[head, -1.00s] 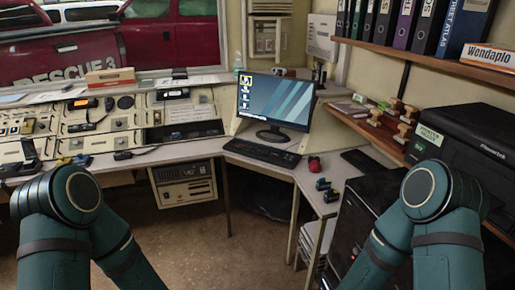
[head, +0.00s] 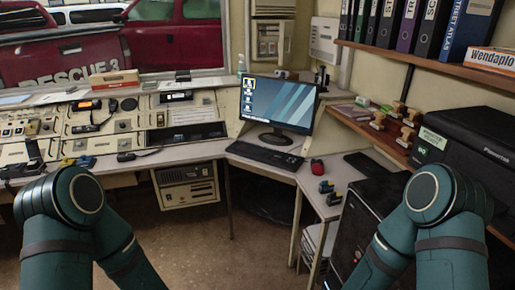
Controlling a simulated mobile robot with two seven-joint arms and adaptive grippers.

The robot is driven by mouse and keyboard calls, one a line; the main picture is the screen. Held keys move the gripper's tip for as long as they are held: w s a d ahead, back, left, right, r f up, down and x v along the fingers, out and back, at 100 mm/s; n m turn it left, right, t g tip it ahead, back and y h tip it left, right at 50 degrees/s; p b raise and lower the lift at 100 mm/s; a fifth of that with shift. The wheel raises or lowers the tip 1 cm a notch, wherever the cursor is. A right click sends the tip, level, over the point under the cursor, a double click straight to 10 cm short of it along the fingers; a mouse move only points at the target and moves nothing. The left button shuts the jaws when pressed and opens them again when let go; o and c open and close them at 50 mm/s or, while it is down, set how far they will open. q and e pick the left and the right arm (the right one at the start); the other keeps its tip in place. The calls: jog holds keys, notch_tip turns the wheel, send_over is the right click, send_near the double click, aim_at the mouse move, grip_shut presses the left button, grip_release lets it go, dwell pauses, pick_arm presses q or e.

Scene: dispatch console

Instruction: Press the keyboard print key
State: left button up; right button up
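A black keyboard (head: 264,155) lies on the desk in front of a monitor (head: 277,103) that is switched on. Single keys, the print key among them, are too small to tell apart. A few keys at the keyboard's right end look reddish. My two teal arms come in at the lower left and lower right, well short of the keyboard. Neither gripper is in the picture.
A red mouse (head: 317,167) sits right of the keyboard. A black printer (head: 467,150) stands at right below a binder shelf (head: 432,60). Radio consoles (head: 130,120) fill the left. Open floor (head: 200,235) lies in front.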

dwell(0.4)
pick_arm(q)
grip_shut()
dwell(1.1)
